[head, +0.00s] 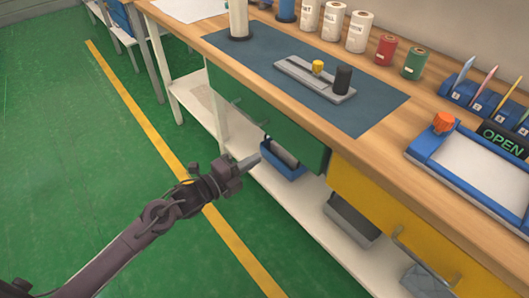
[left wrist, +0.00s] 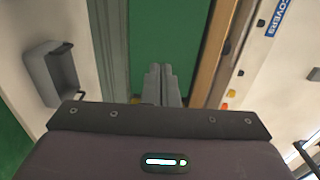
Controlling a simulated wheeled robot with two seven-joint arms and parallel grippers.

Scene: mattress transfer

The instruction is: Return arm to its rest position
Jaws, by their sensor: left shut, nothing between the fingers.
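My left arm comes in from the lower left in the head view. Its gripper (head: 249,161) is in the air over the green floor side, in front of the workbench (head: 215,50) and below its top. The left gripper is shut and empty. In the left wrist view its two fingers (left wrist: 161,84) lie side by side against a green surface. My right gripper is not in either view.
A green drawer front (head: 265,118) and a yellow one (head: 385,205) hang under the bench top. A blue bin (head: 283,165) and a grey bin (head: 350,222) are on the lower shelf (head: 290,205). Open green floor (head: 50,120) lies to the left.

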